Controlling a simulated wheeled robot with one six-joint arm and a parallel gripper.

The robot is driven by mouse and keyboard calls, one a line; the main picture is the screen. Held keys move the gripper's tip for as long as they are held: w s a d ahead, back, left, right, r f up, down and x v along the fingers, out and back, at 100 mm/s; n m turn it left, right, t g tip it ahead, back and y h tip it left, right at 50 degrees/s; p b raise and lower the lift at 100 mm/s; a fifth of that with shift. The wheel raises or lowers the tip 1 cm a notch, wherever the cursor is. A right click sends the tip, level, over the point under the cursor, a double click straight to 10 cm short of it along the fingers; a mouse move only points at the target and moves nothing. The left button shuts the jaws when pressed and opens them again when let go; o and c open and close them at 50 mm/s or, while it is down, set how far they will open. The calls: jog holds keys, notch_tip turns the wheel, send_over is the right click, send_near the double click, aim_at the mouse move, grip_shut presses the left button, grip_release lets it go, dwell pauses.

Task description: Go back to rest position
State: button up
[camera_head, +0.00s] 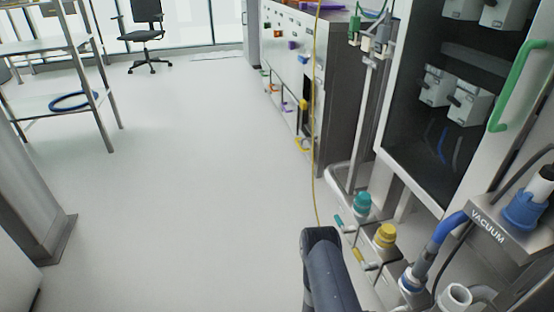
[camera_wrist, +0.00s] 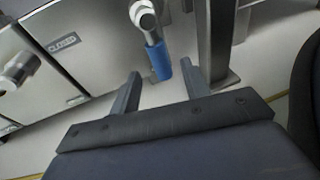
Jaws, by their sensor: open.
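My gripper (camera_wrist: 160,68) shows in the wrist view with its two dark fingers spread apart. It is open and holds nothing. A pipe fitting with a blue sleeve (camera_wrist: 158,60) appears in the gap between the fingertips; its distance from them is hard to tell, and neither finger is closed on it. In the head view my dark arm (camera_head: 328,268) rises at the bottom centre, and my gripper is not seen there.
A metal panel (camera_wrist: 95,45) with a "CLOSED" label fills the wrist view's upper left. In the head view, teal (camera_head: 362,203) and yellow (camera_head: 386,236) knobs, a blue hose (camera_head: 447,229) and an open cabinet (camera_head: 400,130) stand right. Floor (camera_head: 190,170) at left-centre is clear.

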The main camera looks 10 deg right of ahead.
jog(key=s+p+v, duration=0.1)
jog(key=v, duration=0.4)
jog(key=b+x, duration=0.1)
jog(key=x, duration=0.2)
jog(key=b+x, duration=0.1)
jog(key=x, duration=0.3)
jog(key=w+b+x, duration=0.1)
jog(key=x, duration=0.3)
jog(key=shift+f, duration=0.1)
jog(key=shift+w+d, duration=0.1)
jog(key=shift+d, duration=0.1)
jog(key=shift+w+a+m+t, duration=0.1)
jog(key=shift+w+m+t, duration=0.4)
jog(key=shift+m, duration=0.5)
